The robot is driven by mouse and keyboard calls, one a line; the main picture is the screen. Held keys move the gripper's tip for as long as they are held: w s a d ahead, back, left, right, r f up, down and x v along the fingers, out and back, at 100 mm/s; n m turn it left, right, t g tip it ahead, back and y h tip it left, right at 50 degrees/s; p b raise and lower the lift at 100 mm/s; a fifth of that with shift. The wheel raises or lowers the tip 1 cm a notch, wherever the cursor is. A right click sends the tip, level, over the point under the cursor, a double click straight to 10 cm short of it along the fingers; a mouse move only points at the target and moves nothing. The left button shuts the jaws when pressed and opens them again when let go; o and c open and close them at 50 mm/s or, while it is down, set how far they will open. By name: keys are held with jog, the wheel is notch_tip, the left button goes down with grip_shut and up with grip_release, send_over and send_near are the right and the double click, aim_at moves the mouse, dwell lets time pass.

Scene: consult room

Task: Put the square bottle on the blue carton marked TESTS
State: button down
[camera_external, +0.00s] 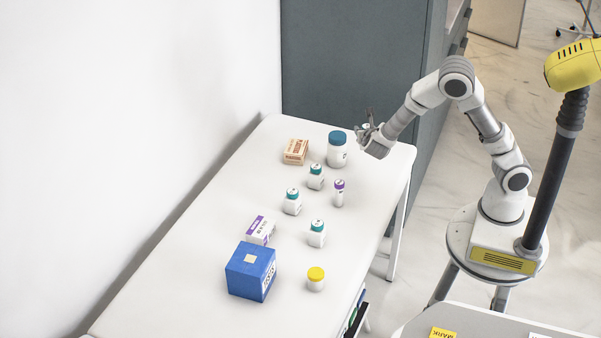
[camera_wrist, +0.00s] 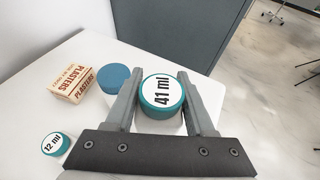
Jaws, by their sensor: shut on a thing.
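My gripper (camera_external: 368,130) is raised over the far right end of the table. In the wrist view its fingers (camera_wrist: 159,80) are shut on a bottle with a round teal lid (camera_wrist: 161,97) marked 41 ml. The blue carton (camera_external: 250,273) stands near the front of the table, far from my gripper, with a pale patch on top. Its side lettering is too small to read.
Beside my gripper stands a large blue-capped bottle (camera_external: 337,152), with a plasters box (camera_external: 295,152) left of it. Several teal-capped bottles (camera_external: 316,177), a purple-capped vial (camera_external: 339,194), a yellow-capped jar (camera_external: 316,280) and a purple-white box (camera_external: 260,230) stand toward the carton.

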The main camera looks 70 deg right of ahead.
jog(key=w+a+r+n+t+y+p, duration=0.2)
jog(key=w+a+n+y, duration=0.15)
jog(key=a, duration=0.65)
jog(key=w+a+r+n+t+y+p, duration=0.25)
jog(key=w+a, duration=0.25)
jog(key=a, duration=0.5)
jog(key=w+a+r+n+t+y+p, duration=0.1)
jog(key=w+a+r+n+t+y, duration=0.15)
jog(key=w+a, duration=0.45)
jog(key=n+y+p, duration=0.4)
jog(key=n, duration=0.1)
send_over(254, 254)
jog(key=shift+m+t, duration=0.25)
jog(key=shift+t, duration=0.15)
jog(key=f, duration=0.4)
jog(key=shift+d+f, duration=0.4)
jog(key=shift+a+f, duration=0.35)
jog(key=shift+a, duration=0.05)
jog(key=shift+f+b, duration=0.5)
jog(key=shift+f, duration=1.4)
jog(key=shift+f, duration=0.25)
jog(key=shift+c, duration=1.3)
grip_release()
